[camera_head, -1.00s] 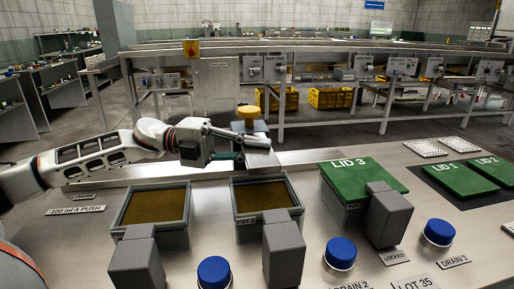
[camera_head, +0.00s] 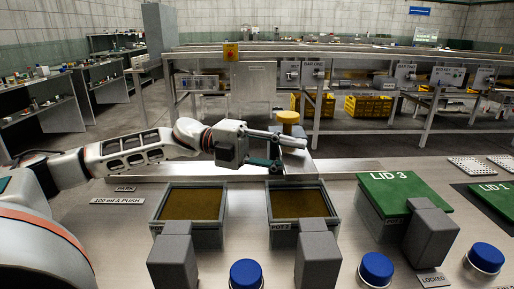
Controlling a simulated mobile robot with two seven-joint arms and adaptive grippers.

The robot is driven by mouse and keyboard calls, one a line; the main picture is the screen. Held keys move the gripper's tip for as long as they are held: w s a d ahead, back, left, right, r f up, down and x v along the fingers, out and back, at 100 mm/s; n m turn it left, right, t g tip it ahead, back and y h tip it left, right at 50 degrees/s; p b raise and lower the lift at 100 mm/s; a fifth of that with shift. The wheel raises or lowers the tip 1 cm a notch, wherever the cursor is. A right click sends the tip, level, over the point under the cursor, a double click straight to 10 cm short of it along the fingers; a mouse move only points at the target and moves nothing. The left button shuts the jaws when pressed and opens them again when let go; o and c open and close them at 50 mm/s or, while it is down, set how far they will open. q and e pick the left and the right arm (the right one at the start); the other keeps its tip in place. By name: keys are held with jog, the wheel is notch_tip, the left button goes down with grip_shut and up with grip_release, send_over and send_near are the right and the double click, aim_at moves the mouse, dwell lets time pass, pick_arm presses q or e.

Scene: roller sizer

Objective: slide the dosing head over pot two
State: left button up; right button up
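The dosing head appears to be the grey block with a yellow round top (camera_head: 288,118) behind the pots, on the rail at the panel's back edge. My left gripper (camera_head: 287,152) reaches in from the left and lies sideways at the front of this block. Its fingers overlap the block, so I cannot tell whether they grip it or only stand before it. Pot two (camera_head: 268,212) is an open grey box with brown contents, nearer to me and just below the gripper in the picture. My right gripper is out of view.
Another open pot (camera_head: 160,208) stands left of pot two. A green lid marked LID 3 (camera_head: 403,192) covers a pot to the right. Grey blocks (camera_head: 318,262) and blue buttons (camera_head: 246,274) stand in front. LID 1 (camera_head: 492,197) lies at the right.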

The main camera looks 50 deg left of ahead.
pick_arm(q)
jog(key=v, duration=1.1)
jog(key=shift+a, duration=0.15)
dwell(0.4)
